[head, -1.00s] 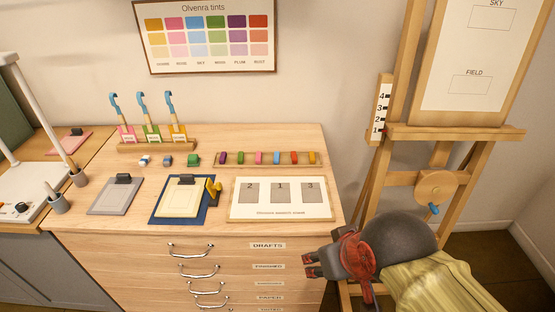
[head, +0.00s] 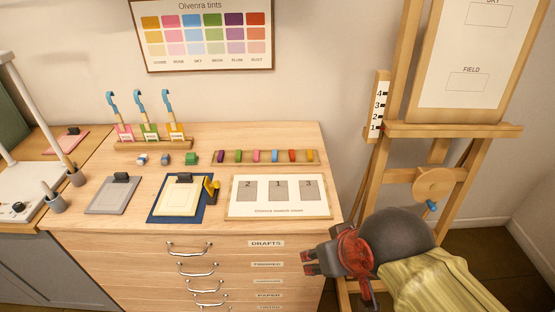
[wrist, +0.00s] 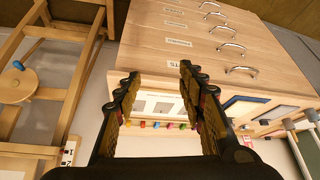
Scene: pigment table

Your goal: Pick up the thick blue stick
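A short blue stick (head: 275,156) lies in a row of coloured sticks in a low wooden rack on the tabletop. A blue-grey piece (head: 165,159) and a white-and-blue piece (head: 142,158) lie loose further left; I cannot tell from here which blue one counts as thick. My gripper (head: 311,262) is in front of the cabinet's right side, below the tabletop and apart from every stick. In the wrist view my gripper (wrist: 159,78) has its fingers spread with nothing between them. The coloured row shows small beyond the fingers there.
A white card with numbered grey boxes (head: 278,212) lies in front of the rack. A clipboard on a blue mat (head: 156,213), a grey board (head: 105,200) and a stand with hooked tools (head: 127,146) are left. An easel (head: 387,170) stands close on the right. Drawer handles (head: 188,249) protrude below.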

